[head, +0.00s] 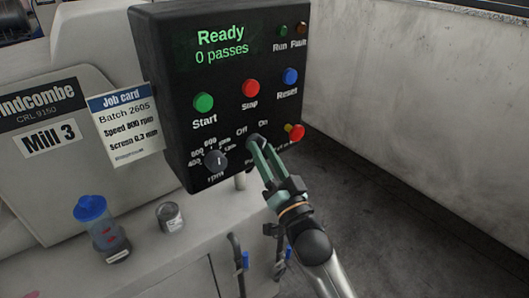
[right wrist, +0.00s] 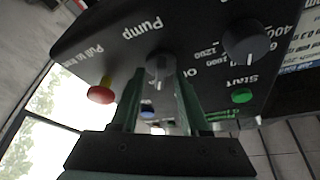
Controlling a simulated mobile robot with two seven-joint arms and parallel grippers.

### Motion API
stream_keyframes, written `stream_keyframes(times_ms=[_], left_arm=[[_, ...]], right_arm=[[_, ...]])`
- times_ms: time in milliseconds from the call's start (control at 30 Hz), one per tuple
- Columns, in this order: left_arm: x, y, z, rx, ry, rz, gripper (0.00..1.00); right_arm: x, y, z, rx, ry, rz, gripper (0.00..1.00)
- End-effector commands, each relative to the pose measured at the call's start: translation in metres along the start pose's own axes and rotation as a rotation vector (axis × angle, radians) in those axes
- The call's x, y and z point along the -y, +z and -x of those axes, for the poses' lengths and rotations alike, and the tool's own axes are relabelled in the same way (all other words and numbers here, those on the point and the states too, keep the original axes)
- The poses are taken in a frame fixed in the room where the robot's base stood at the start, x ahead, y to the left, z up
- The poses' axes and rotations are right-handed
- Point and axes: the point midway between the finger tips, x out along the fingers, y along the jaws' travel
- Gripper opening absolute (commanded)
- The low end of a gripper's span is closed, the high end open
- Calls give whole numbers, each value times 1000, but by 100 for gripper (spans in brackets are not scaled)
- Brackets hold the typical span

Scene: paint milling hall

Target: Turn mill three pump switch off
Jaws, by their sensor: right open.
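The mill three control box (head: 178,90) carries a dark Pump switch knob (head: 253,141) on its lower part, between the labels Off and On. My right gripper (head: 261,150) is in front of this knob and hides part of it. In the right wrist view the Pump knob (right wrist: 158,66) shows between the tips of the open fingers (right wrist: 156,88). I cannot tell whether the fingers touch it, or which label the knob points to. A Mill 3 plate (head: 50,137) is on the machine at left. My left gripper is not in view.
A red emergency knob (head: 294,131) sits close right of my gripper, and the rpm dial (head: 215,160) to its left. Start (head: 204,102), Stop (head: 250,88) and Reset (head: 290,76) buttons are above. A blue-capped bottle (head: 95,222) and a tin (head: 170,216) stand on the ledge.

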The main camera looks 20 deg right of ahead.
Motion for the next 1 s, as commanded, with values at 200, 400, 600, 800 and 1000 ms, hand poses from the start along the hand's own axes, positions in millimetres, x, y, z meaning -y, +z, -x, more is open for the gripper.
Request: stream_keyframes(times_ms=[200,400,600,800,1000], left_arm=[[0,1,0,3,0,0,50],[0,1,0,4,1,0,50],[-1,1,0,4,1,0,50],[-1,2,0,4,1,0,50],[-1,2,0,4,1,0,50]], right_arm=[[0,0,-1,0,0,0,45],[0,0,0,-1,0,0,26],[0,0,0,-1,-1,0,3],[0,0,0,-1,-1,0,0],[0,0,0,-1,-1,0,0]])
